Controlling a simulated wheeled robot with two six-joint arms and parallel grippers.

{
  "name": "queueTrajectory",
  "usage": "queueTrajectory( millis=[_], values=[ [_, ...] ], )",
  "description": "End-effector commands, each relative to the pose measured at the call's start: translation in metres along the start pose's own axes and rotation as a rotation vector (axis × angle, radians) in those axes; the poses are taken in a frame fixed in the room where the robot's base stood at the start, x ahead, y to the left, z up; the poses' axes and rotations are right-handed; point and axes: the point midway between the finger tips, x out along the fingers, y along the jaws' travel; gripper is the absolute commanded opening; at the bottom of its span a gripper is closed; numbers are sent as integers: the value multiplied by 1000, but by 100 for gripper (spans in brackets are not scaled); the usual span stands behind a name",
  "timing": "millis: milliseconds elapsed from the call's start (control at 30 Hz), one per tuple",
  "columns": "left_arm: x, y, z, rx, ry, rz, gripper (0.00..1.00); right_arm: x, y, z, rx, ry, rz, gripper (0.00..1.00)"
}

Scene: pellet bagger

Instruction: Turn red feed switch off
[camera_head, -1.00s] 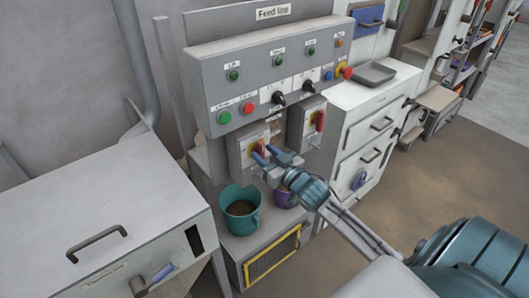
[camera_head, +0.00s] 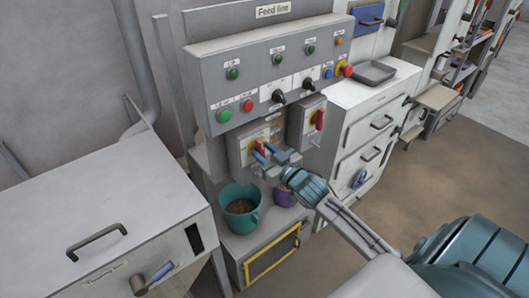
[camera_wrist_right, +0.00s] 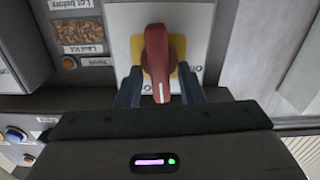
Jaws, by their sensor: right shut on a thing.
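The red feed switch (camera_head: 261,146) is a red rotary handle on a yellow plate, on a grey box below the control panel. My right gripper (camera_head: 265,152) is at this handle. In the right wrist view, the red handle (camera_wrist_right: 158,55) stands between the two blue-grey fingers of my right gripper (camera_wrist_right: 160,88), which are shut on it. The handle's white-marked end points toward the gripper's palm. A second red handle (camera_head: 319,120) is on a box to the right, clear of the gripper. My left gripper is out of view.
The grey Feed line panel (camera_head: 270,72) with buttons and black knobs juts out above. A teal bucket (camera_head: 240,220) and a purple container (camera_head: 284,197) stand below the switches. A white cabinet (camera_head: 350,130) is at the right, and a grey bench (camera_head: 80,220) at the left.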

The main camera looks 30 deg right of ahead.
Motion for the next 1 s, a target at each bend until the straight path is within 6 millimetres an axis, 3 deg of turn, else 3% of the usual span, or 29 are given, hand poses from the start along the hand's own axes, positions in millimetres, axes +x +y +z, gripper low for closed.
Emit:
queueTrajectory(
  millis=[1000],
  values=[
    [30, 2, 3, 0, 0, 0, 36, 0, -7, 5, -916, 1, 0, 12]
  ],
)
